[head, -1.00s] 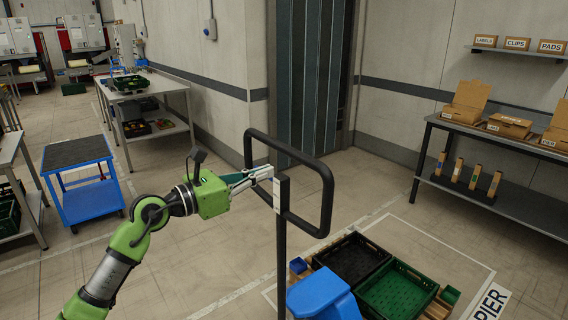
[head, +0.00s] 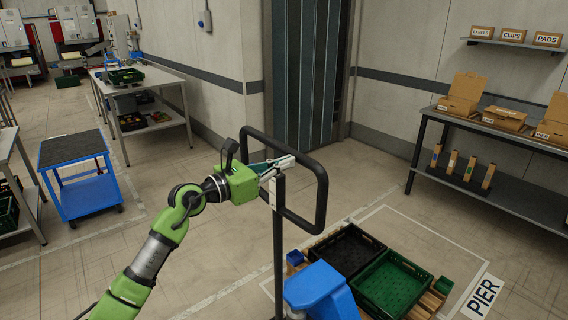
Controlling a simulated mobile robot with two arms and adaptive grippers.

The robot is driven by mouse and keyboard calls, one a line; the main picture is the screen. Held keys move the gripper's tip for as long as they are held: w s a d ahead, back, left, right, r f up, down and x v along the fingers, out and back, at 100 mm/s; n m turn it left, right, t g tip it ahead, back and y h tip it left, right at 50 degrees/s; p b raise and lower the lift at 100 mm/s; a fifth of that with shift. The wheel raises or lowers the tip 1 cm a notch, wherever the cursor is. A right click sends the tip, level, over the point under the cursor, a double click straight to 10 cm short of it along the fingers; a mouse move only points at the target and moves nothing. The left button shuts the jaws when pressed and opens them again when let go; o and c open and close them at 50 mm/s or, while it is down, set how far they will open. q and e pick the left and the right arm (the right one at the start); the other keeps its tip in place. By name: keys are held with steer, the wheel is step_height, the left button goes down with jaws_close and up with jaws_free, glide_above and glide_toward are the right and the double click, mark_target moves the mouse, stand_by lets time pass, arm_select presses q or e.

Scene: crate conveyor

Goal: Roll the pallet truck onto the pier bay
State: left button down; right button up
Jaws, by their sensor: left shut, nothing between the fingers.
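The pallet truck has a black loop handle (head: 322,200) on a dark upright post and a blue body (head: 312,285) at the bottom of the head view. My left gripper (head: 282,166) is at the handle loop, its fingers shut near the top of the post; I cannot tell whether they touch it. The truck's forks are hidden under a wooden pallet (head: 432,300) bearing a black crate (head: 345,235) and a green crate (head: 418,272). The pier bay is a white floor outline with a PIER label (head: 484,297); the load lies largely within it. My right gripper is not in view.
A blue cart (head: 88,205) stands at the left. A work table (head: 160,83) with crates is behind it. A shelf bench (head: 480,180) with cardboard boxes stands along the right wall. Floor between the cart and the truck is clear.

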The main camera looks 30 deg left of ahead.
mark_target(299, 156)
arm_select(q)
steer(key=shift+w+d+r, duration=0.1)
steer(key=shift+w+r, duration=0.05)
steer(key=shift+w, duration=0.25)
steer(key=shift+r, duration=0.1)
steer(key=shift+w+d+r, duration=0.15)
steer(key=shift+w, duration=0.35)
steer(key=shift+f+p+x, duration=0.1)
steer(key=shift+p+x, duration=0.1)
steer(key=shift+x, duration=0.55)
steer(key=shift+f+p+x, duration=0.15)
steer(key=shift+x, duration=0.6)
